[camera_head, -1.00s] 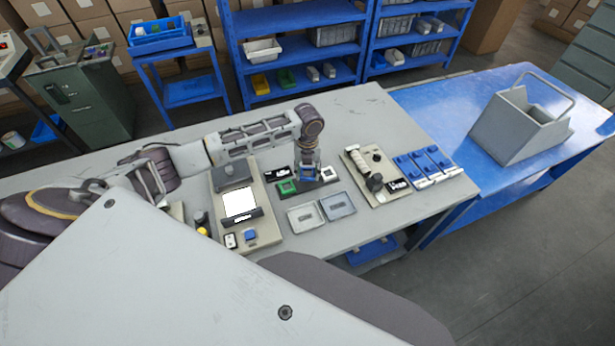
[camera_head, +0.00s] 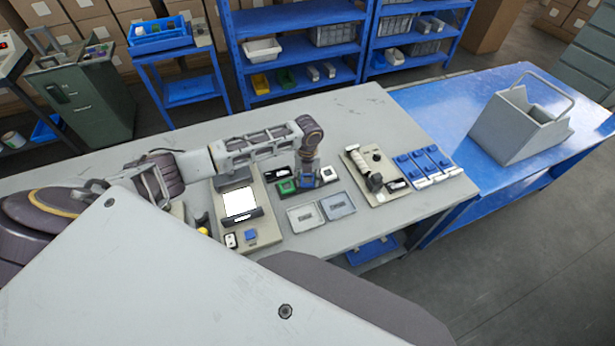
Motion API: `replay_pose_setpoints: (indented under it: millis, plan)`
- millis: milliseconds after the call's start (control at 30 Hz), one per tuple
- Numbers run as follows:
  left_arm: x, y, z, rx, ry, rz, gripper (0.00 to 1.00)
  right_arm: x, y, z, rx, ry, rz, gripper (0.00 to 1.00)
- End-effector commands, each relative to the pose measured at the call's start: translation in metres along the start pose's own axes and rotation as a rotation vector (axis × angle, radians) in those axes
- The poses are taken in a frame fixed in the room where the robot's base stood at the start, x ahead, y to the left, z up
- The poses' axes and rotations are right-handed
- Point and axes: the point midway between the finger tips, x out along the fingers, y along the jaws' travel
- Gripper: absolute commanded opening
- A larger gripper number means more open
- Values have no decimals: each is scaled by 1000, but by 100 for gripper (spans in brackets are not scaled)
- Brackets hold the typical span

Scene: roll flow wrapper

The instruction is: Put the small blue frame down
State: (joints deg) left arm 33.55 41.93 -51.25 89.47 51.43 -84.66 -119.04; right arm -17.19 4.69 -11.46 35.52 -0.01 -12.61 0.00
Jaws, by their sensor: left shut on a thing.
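My left gripper (camera_head: 308,176) points straight down over the middle of the grey table and is shut on the small blue frame (camera_head: 306,182). The gripper covers much of this blue frame, so I cannot tell whether it touches what lies under it. It is at a dark holder, just right of a small green frame (camera_head: 287,187). My right gripper is not in view.
A panel with a white screen (camera_head: 239,202) is at left; a board with a lever (camera_head: 374,182) and several blue-topped pieces (camera_head: 423,163) are at right. The table's back (camera_head: 370,110) is clear.

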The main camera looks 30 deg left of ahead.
Motion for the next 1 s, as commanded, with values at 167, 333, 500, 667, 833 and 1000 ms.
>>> replay_pose_setpoints:
  millis: [167, 333, 500, 667, 833, 1000]
  plan:
    - [0, 0, 0, 0, 0, 0, 55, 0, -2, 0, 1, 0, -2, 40]
    - [0, 0, 0, 0, 0, 0, 55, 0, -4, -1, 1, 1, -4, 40]
    - [-2, 0, 0, 0, 0, 0, 55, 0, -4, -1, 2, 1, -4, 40]
    - [-10, 0, 1, -1, -2, -2, 55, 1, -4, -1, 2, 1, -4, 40]
    - [-29, 0, 1, -1, -3, -2, 55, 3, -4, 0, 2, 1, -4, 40]
    - [-53, 0, 1, 1, -3, -1, 55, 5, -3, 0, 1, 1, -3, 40]
